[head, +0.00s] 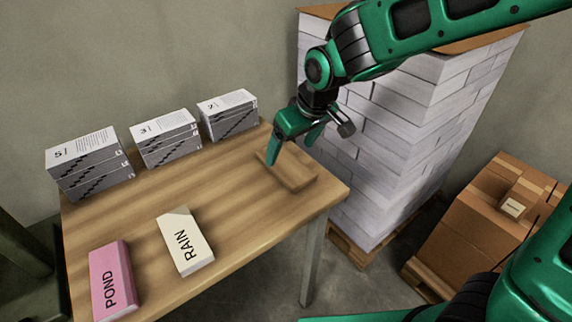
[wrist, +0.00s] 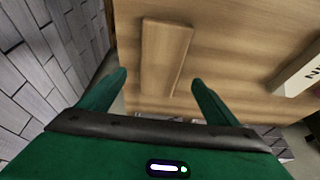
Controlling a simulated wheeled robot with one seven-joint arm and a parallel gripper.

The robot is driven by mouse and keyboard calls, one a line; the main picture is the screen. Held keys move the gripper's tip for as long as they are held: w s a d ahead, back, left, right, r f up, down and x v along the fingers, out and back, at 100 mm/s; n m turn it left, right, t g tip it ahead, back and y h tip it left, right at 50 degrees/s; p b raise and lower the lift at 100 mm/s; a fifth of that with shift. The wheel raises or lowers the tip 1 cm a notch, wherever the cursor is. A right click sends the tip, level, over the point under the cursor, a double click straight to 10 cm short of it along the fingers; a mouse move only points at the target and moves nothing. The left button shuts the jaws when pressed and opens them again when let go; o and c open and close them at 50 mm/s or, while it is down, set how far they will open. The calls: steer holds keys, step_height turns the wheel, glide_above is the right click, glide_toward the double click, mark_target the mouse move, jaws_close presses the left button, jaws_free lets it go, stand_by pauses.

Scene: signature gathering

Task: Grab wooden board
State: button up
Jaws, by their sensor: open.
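The wooden board (head: 290,174) is a small flat block, close in colour to the table, lying on the table near its right end. In the wrist view the board (wrist: 164,55) lies beyond the fingertips, roughly lined up with the gap between them. My gripper (head: 292,148) is green and hangs over the board's far left part in the head view, hiding some of it. In the wrist view my gripper (wrist: 158,80) has its two fingers apart with nothing between them. I cannot tell the exact height above the board.
The wooden table (head: 130,222) also holds a pink POND block (head: 110,280), a white RAIN block (head: 186,242) and stacks of printed booklets (head: 166,137) along the back. A tall white stack (head: 400,130) stands close to the right, with cardboard boxes (head: 480,215) beyond.

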mark_target(285, 161)
steer(key=shift+x, duration=3.05)
steer(key=shift+c, duration=0.6)
steer(key=c, duration=1.1)
steer(key=shift+r, duration=0.1)
steer(key=shift+c, duration=0.2)
